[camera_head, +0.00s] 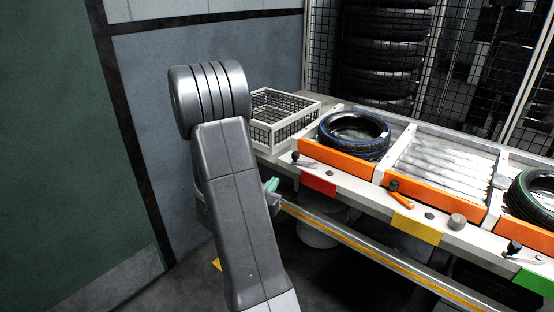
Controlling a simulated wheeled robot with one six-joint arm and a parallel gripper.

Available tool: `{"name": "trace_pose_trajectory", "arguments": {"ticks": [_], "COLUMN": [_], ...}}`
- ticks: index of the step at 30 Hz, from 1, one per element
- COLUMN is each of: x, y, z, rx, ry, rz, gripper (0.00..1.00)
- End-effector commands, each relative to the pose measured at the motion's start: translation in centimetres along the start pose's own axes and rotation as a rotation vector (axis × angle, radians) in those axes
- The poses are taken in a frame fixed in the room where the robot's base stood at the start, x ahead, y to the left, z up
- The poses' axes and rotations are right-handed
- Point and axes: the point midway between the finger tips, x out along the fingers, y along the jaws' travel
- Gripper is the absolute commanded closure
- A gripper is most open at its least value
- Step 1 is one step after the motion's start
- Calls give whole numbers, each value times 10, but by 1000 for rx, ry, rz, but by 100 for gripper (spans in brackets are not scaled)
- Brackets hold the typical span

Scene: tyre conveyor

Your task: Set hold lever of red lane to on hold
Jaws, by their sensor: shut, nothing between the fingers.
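The red lane's plate (318,183) hangs on the front edge of the conveyor. Above it sits a small hold lever (298,159) with a black knob toward the left; its exact setting is too small to tell. A tyre with a blue line (353,134) lies in this lane behind an orange board. My gripper (271,185) shows only as a small teal tip at the right side of my arm, left of the red plate and apart from the lever. It is shut with nothing seen in it; my arm hides the rest.
A wire basket (282,117) stands left of the red lane. The yellow lane's plate (416,229) and lever (399,191) are to the right, then the green plate (534,283) and another tyre (535,197). A mesh fence (470,60) stands behind. A lower rail runs below.

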Motion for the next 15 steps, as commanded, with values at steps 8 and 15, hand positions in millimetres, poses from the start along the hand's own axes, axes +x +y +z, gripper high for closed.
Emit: {"name": "trace_pose_trajectory", "arguments": {"ticks": [8,15], "x": [0,23], "y": [0,1], "z": [0,-1], "rx": [0,1], "ry": [0,1], "rz": [0,4], "gripper": [100,100]}}
